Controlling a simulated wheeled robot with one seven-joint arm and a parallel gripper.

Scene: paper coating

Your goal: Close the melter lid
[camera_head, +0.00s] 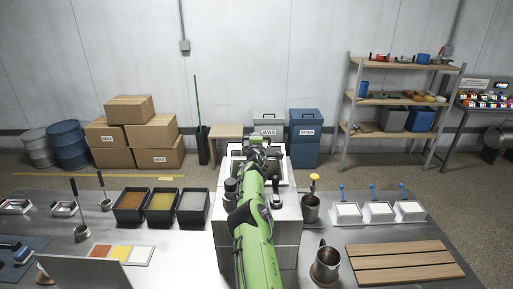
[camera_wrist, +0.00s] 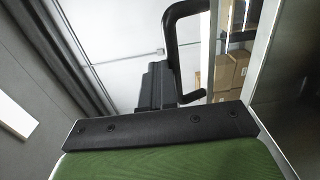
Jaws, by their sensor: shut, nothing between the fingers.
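The melter (camera_head: 285,235) is a pale box at the middle of the bench, with a dark opening framed in white at its top. My green arm reaches over it from the front and hides much of the top. My gripper (camera_head: 256,146) is at the back of the opening, shut and empty. In the wrist view, the dark fingers of my gripper (camera_wrist: 155,85) stand beside a curved black bar (camera_wrist: 171,45) that looks like a handle. Whether they touch is unclear. The lid's position cannot be told clearly from the head view.
A steel cup (camera_head: 311,209) and a larger metal jug (camera_head: 325,264) stand right of the melter. Black bins (camera_head: 161,208) stand to its left. White trays with blue handles (camera_head: 378,212) and wooden boards (camera_head: 405,262) lie at right. Cardboard boxes and a shelf stand behind.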

